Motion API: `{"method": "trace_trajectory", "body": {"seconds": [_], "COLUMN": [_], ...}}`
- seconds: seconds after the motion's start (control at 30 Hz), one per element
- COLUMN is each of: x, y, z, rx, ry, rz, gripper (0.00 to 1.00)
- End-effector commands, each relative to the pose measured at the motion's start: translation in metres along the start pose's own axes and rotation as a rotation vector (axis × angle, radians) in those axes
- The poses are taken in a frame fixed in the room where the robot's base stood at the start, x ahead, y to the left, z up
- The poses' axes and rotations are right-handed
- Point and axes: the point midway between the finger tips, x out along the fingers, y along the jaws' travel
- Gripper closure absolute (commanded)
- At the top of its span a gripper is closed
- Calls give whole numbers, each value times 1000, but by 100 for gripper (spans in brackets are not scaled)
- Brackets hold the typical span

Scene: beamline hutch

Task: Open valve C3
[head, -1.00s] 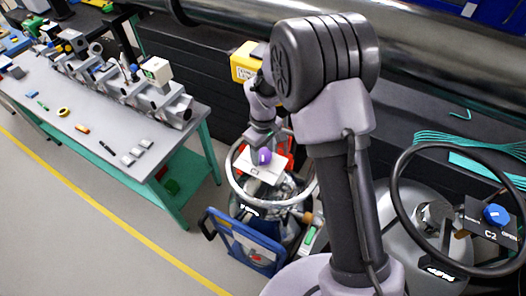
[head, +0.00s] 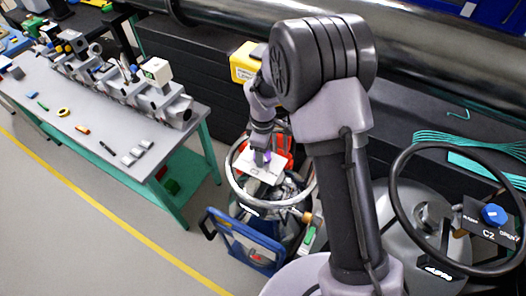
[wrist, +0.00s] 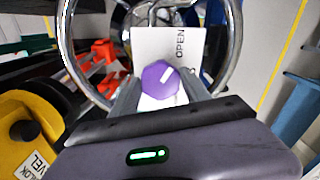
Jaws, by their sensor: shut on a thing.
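A purple knob (wrist: 160,78) with a white mark sits on a white plate (wrist: 153,45) in the wrist view. The plate reads OPEN at its upper right, and the mark slants up and right toward that word. My gripper (wrist: 160,88) is shut on the knob, with one finger on each side. In the head view, a finger of my gripper (head: 262,158) hides most of the knob, and a little purple (head: 268,156) shows beside it. The white plate (head: 252,167) lies inside a silver ring (head: 233,186). I cannot read a C3 label.
A black ring with a blue knob (head: 493,214) labelled C2 stands at the right. A blue-framed panel (head: 243,243) stands before the silver ring. A grey table (head: 85,110) with instruments is at the left. A yellow box (head: 243,62) is behind my gripper. Floor is clear at lower left.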

Motion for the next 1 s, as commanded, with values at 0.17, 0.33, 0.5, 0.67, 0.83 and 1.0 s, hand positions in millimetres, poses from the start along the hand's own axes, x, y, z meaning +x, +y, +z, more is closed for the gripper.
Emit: {"method": "trace_trajectory", "body": {"seconds": [0.17, 0.33, 0.5, 0.67, 0.83, 1.0], "x": [-1, -1, -1, 0, -13, -59], "y": [1, 1, 1, 0, 1, 1], "z": [-1, -1, 0, 0, -1, -1], "rx": [-1, -1, 0, 0, 1, 1], "ry": [2, 2, 1, 1, 2, 4], "rz": [3, 3, 2, 1, 3, 6], "gripper": [86, 40, 24, 24, 24, 24]}}
